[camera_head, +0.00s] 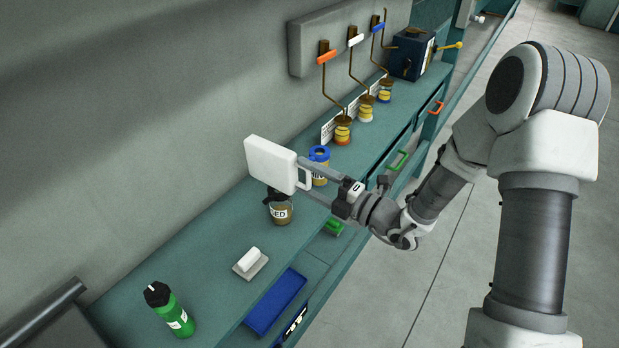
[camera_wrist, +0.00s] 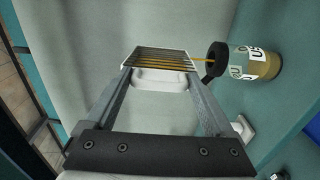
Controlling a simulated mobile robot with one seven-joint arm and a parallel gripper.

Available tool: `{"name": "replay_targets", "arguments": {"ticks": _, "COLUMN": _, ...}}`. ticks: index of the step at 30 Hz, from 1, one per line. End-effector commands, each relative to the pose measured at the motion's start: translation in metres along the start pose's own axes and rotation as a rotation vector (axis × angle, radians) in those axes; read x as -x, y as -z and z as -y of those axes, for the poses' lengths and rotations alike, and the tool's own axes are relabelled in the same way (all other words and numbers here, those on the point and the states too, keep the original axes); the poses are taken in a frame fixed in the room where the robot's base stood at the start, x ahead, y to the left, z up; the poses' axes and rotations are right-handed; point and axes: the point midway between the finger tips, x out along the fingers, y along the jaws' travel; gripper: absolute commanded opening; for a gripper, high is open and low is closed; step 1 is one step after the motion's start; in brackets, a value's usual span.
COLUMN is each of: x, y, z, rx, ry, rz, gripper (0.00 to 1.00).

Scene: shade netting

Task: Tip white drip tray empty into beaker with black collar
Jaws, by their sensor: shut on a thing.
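The white drip tray (camera_head: 270,163) is held up on its side, steeply tilted, above the counter in the head view. My gripper (camera_head: 309,180) is shut on its handle end. In the wrist view the tray (camera_wrist: 160,55) shows a ribbed face with amber streaks, between my gripper's fingers (camera_wrist: 160,85). A thin amber stream runs from its edge to the mouth of the beaker with the black collar (camera_wrist: 252,66). That beaker (camera_head: 281,214) stands upright on the counter below the tray, holding brown liquid. The tray hides part of its collar in the head view.
A blue-collared beaker (camera_head: 319,154) stands close behind my gripper. Several jars stand under taps with coloured handles farther back. A white block on a pad (camera_head: 250,262), a blue tray (camera_head: 276,302) and a green bottle (camera_head: 174,312) are nearer. Counter between beaker and bottle is mostly free.

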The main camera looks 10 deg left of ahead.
Motion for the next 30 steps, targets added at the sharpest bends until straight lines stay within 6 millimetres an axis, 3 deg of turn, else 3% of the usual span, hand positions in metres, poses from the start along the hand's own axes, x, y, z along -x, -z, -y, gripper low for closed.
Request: {"name": "replay_targets", "arguments": {"ticks": 30, "x": -0.0001, "y": -0.0025, "z": -0.0011, "rx": -0.046, "ry": -0.001, "rz": 0.000, "gripper": 0.00}}
